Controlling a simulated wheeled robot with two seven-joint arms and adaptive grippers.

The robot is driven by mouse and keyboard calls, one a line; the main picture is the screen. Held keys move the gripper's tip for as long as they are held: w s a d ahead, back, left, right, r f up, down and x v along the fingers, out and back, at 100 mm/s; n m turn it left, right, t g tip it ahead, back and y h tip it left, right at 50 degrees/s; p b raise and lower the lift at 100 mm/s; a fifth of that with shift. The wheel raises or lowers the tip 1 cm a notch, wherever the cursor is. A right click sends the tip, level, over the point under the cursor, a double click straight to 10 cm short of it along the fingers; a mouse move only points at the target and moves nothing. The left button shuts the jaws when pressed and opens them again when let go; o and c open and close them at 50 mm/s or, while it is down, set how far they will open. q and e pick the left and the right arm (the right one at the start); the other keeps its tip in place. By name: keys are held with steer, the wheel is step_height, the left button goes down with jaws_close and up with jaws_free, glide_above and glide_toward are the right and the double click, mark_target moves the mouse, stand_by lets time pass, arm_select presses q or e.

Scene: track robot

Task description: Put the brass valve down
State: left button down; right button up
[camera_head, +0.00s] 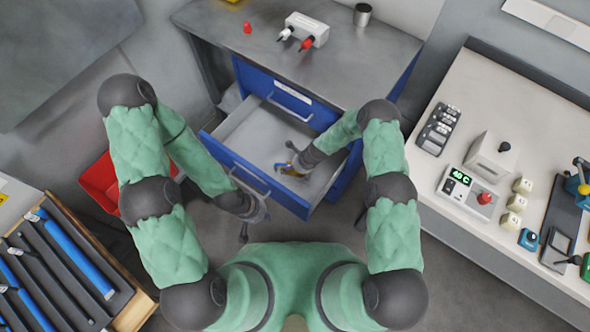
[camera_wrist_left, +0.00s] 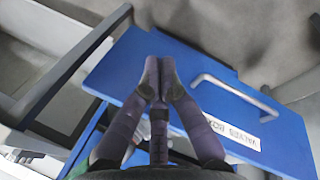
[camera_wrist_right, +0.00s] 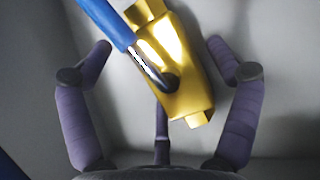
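The brass valve (camera_wrist_right: 175,62), a gold body with a blue lever, lies on the grey floor of the open blue drawer (camera_head: 238,119). In the head view the valve (camera_head: 289,171) is small and partly covered by my right gripper (camera_head: 290,165). In the right wrist view my right gripper (camera_wrist_right: 158,62) has its fingers spread wide on both sides of the valve, with gaps to the brass body. My left gripper (camera_head: 243,236) is outside the drawer by its front panel. In the left wrist view the left gripper's fingertips (camera_wrist_left: 158,65) are together with nothing between them.
The drawer's front has a handle (camera_wrist_left: 233,97) and a white label. On the grey bench top stand a white box with plugs (camera_head: 303,29), a red piece (camera_head: 247,27) and a metal cup (camera_head: 362,14). A red bin (camera_head: 100,184) is at left, a white console (camera_head: 468,193) at right.

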steer(key=shift+r, duration=0.15)
steer(key=shift+d+r, duration=0.1)
steer(key=shift+r, duration=0.2)
steer(key=p+v, duration=0.3)
steer(key=v, duration=0.8)
steer(key=shift+r+p, duration=0.2)
steer(key=shift+p, duration=0.15)
